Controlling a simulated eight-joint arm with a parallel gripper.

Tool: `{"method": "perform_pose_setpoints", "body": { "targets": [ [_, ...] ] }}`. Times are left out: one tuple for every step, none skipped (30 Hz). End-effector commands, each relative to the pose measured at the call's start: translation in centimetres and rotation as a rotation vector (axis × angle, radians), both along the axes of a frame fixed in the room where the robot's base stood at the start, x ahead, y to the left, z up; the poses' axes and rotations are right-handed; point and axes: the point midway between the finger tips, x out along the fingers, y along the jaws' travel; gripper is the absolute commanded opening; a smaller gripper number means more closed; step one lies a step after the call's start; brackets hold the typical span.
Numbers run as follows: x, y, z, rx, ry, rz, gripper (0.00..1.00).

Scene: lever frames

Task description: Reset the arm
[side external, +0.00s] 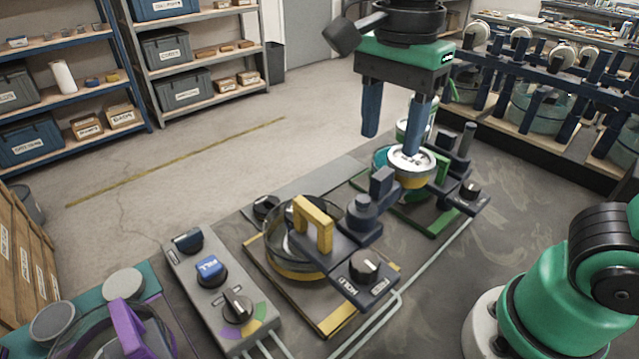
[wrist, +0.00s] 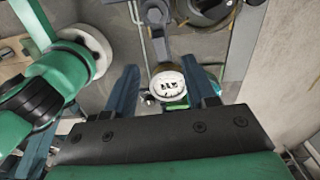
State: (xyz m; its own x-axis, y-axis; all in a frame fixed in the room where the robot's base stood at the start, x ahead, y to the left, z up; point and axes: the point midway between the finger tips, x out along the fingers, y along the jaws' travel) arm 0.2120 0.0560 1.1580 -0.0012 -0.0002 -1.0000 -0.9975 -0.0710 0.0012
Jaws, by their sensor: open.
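My gripper (side external: 391,143) is open, with its two blue fingers pointing down above the far end of the bench. A round white-topped piece (side external: 410,160) with a yellowish side sits under and beside the fingers, at the farther lever frame. In the wrist view, my gripper (wrist: 160,66) has its fingers spread, and the white top with dark marks (wrist: 168,84) shows between them. I cannot tell whether a finger touches it. The nearer lever frame has a yellow handle (side external: 313,224) over a round glass vessel (side external: 283,262) and a dark arm with a knob (side external: 364,266).
A grey control box (side external: 222,290) with a blue switch and a dial stands left of the nearer frame. A purple handle (side external: 130,330) is at the lower left. A rack of dark posts (side external: 540,85) stands behind at right. Floor and shelves lie beyond the bench.

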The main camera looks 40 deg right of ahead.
Motion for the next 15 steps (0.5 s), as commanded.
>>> {"method": "perform_pose_setpoints", "body": {
  "targets": [
    [0.0,0.0,-0.01,0.0,0.0,0.0,0.5],
    [0.0,0.0,-0.01,0.0,0.0,0.0,0.5],
    [0.0,0.0,-0.02,0.0,0.0,0.0,0.5],
    [0.01,0.0,-0.02,0.0,0.0,0.0,0.5],
    [0.01,0.0,-0.02,0.0,0.0,0.0,0.5],
    [0.01,0.0,-0.02,0.0,0.0,0.0,0.5],
    [0.01,0.0,-0.02,0.0,0.0,0.0,0.5],
    [0.01,0.0,-0.02,0.0,0.0,0.0,0.5],
    [0.01,0.0,-0.03,0.0,0.0,0.0,0.5],
    [0.01,0.0,-0.03,0.0,0.0,0.0,0.5],
    [0.01,0.0,-0.05,0.0,0.0,0.0,0.5],
    [0.01,0.0,-0.13,0.0,0.0,0.0,0.5],
    [0.02,0.0,-0.25,0.0,0.0,0.0,0.5],
    [0.03,0.01,-0.41,0.0,0.0,0.0,0.5],
    [0.04,0.01,-0.69,0.0,0.0,0.0,0.5]
  ]
}}
